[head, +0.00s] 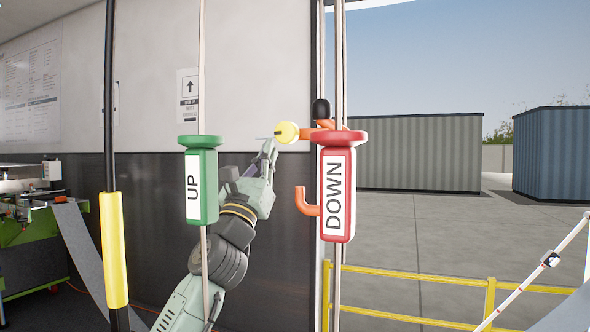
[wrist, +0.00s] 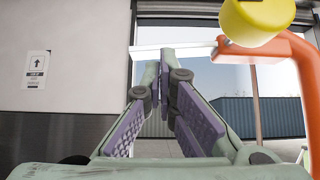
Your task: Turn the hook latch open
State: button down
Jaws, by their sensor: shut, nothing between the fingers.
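The hook latch is an orange bent bar with a yellow knob. In the head view its yellow knob (head: 286,131) points left and an orange bar (head: 316,133) runs right from it, partly hidden behind the red DOWN handle. In the wrist view the yellow knob (wrist: 257,18) is at the upper right, and the orange bar (wrist: 289,47) bends downward at the right. My gripper (head: 268,147) is just left of and slightly below the knob. In the wrist view my gripper (wrist: 159,65) is shut and empty, with its fingertips left of the knob; I cannot tell whether they touch it.
A green UP handle (head: 198,182) and a red DOWN handle (head: 338,190) hang on cords in front of the arm. A lower orange hook (head: 305,202) shows beside the door frame. A black and yellow pole (head: 113,250) stands left. A yellow railing (head: 430,281) crosses the doorway.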

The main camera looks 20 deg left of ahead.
jog(key=shift+a+r+y, duration=0.1)
jog(key=shift+r+y, duration=0.2)
dwell(0.4)
